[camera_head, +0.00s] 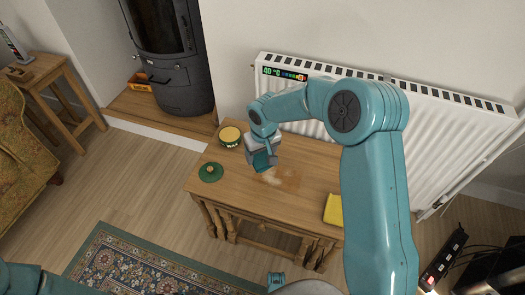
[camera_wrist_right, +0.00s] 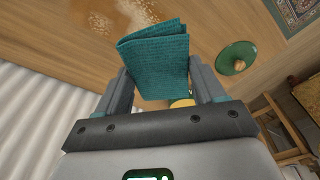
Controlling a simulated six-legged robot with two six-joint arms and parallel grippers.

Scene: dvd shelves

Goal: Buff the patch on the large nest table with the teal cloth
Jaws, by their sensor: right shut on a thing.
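The large nest table (camera_head: 238,192) is wooden and stands before the radiator. A pale, smeary patch (camera_head: 280,178) lies on its top, and it also shows at the top of the right wrist view (camera_wrist_right: 118,14). My right gripper (camera_head: 263,152) is shut on the folded teal cloth (camera_wrist_right: 155,55), which sticks out beyond the fingers. In the head view the teal cloth (camera_head: 262,163) is just left of the patch, low over the tabletop. I cannot tell whether it touches the wood. My left gripper is not in view.
An open tin (camera_head: 230,136) with yellow contents and its green lid (camera_head: 210,172) are on the table's left side. A yellow cloth (camera_head: 333,209) lies near the right front. The radiator (camera_head: 430,140) is close behind. A black stove (camera_head: 172,60) stands back left.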

